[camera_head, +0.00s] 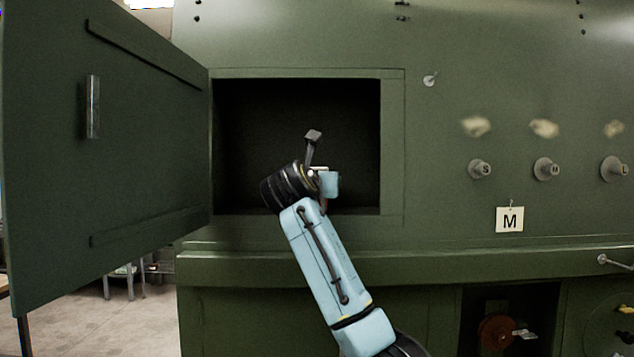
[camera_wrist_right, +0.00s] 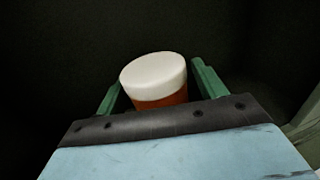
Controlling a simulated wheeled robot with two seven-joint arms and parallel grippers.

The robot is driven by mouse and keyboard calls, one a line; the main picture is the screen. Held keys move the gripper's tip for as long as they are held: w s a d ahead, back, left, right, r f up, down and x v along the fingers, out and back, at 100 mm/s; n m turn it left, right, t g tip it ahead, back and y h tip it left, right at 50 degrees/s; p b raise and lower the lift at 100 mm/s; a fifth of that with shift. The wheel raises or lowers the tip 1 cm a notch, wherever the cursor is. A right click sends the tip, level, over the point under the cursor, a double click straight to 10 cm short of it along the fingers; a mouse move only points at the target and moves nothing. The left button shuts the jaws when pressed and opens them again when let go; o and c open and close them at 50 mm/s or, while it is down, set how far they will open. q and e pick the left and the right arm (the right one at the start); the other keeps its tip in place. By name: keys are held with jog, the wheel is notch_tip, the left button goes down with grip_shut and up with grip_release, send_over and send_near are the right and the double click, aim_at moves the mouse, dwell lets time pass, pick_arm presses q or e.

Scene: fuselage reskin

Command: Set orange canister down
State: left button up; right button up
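The orange canister (camera_wrist_right: 160,99) with a white lid (camera_wrist_right: 153,73) shows in the right wrist view. It sits between the two green fingers of my right gripper (camera_wrist_right: 156,73). Its lid is close to both fingertips, and dark strips show between its body and the fingers lower down. I cannot tell whether the fingers press on it. What lies under the canister is hidden in the dark. In the head view my right arm reaches up to the dark open compartment (camera_head: 260,120). The canister is not seen there, and my left gripper is out of view.
The green compartment door (camera_head: 145,150) stands swung open to the left. A ledge (camera_head: 480,265) runs below the opening. To the right, knobs (camera_head: 546,169) and a hanging "M" tag (camera_head: 510,219) sit on the panel. A lower recess (camera_head: 530,300) holds a reddish round part.

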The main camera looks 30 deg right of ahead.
jog(key=shift+r, duration=0.2)
jog(key=b+v, duration=0.4)
jog(key=v, duration=0.8)
